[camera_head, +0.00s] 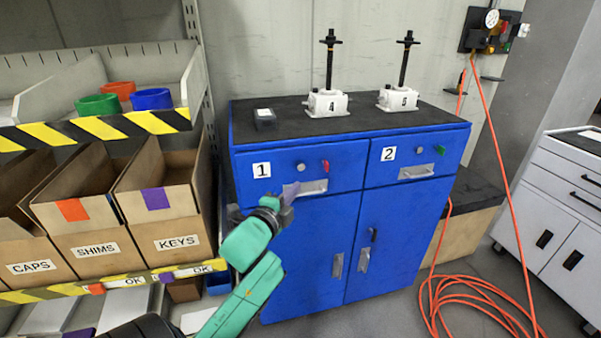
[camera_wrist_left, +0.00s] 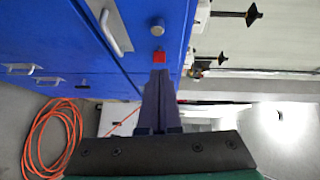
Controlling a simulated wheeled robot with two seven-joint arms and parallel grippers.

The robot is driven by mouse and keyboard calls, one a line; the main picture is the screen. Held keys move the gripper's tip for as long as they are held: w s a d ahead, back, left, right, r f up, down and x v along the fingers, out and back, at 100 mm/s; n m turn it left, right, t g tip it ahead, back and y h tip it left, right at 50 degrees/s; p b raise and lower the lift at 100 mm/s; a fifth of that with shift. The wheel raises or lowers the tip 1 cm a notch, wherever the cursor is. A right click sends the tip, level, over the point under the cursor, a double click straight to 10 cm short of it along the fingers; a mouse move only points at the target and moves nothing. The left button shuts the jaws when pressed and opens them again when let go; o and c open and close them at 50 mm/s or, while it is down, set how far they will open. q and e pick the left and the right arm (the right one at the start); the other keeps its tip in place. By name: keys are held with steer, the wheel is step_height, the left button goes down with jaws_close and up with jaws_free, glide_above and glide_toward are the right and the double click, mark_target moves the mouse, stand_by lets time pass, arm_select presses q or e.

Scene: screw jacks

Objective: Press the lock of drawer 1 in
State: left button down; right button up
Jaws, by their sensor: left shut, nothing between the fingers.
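Drawer 1 (camera_head: 345,157) is the left drawer of a blue cabinet, marked by a "1" label (camera_head: 261,170). It bears a round grey lock button (camera_head: 300,166), a red tab (camera_head: 325,166) and a silver handle (camera_head: 313,187). In the left wrist view the lock button (camera_wrist_left: 157,26) is beyond the red tab (camera_wrist_left: 159,57), with the handle (camera_wrist_left: 115,30) to the left. My left gripper (camera_head: 289,191) is shut and empty in front of the drawer. In the wrist view its fingertips (camera_wrist_left: 160,74) appear just below the red tab; contact cannot be told. My right gripper is out of view.
Drawer 2 (camera_head: 400,165) has a green tab (camera_head: 440,148). Two screw jacks (camera_head: 328,101) (camera_head: 398,98) and a small dark box (camera_head: 265,119) stand on top. A shelf with cardboard bins (camera_head: 160,190) is at left. An orange hose (camera_head: 470,300) lies at right.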

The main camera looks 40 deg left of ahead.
mark_target(301, 166)
arm_select(q)
steer(key=w+a, duration=0.2)
steer(key=w, duration=0.1)
steer(key=w+a+p, duration=0.1)
steer(key=w, duration=0.1)
steer(key=w+a+f, duration=0.1)
steer(key=w+a, duration=0.1)
steer(key=w, duration=0.1)
steer(key=shift+w+a, duration=0.3)
steer(key=shift+w+a+p, duration=0.35)
steer(key=shift+w+a, duration=0.15)
steer(key=shift+a, duration=0.2)
steer(key=shift+r, duration=0.1)
steer(key=shift+d, duration=0.1)
